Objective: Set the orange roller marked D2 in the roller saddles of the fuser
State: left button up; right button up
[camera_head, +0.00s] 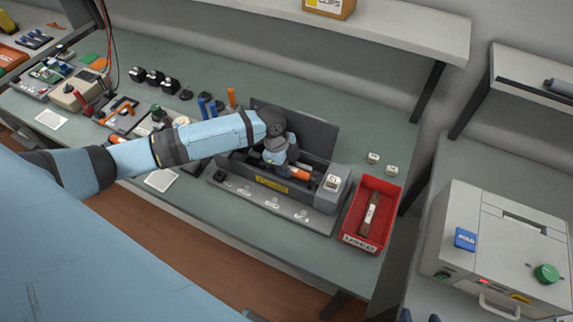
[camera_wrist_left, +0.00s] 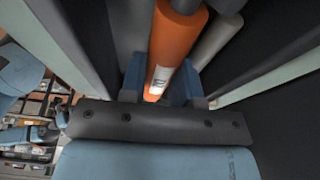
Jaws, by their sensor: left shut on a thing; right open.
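The fuser (camera_head: 317,196) is a long dark grey unit on the bench with its lid (camera_head: 310,131) standing open behind. The orange roller (camera_head: 300,174) shows inside the fuser's trough. In the left wrist view the orange roller (camera_wrist_left: 176,42) has a white label too small to read surely. My left gripper (camera_head: 277,157) points down into the trough. In its wrist view the blue fingers (camera_wrist_left: 164,88) are shut on the roller near the label. The saddles are hidden, so I cannot tell whether the roller rests in them. My right gripper is not in view.
A red bin (camera_head: 345,239) marked USED, right of the fuser, holds a brownish long part (camera_head: 371,214). Two small white blocks (camera_head: 373,158) sit behind it. A pale grey bar (camera_wrist_left: 216,40) runs beside the roller in the wrist view. Tools and parts crowd the bench's left.

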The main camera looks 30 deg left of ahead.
pick_arm(q)
jog(key=o, duration=1)
pick_arm(e)
jog(key=shift+a+f+b, duration=0.1)
jog(key=shift+f+b, duration=0.55)
pick_arm(q)
jog(key=v, duration=1.3)
jog(key=shift+a+r, duration=0.15)
jog(key=shift+r, duration=0.15)
pick_arm(e)
jog(key=shift+r, duration=0.1)
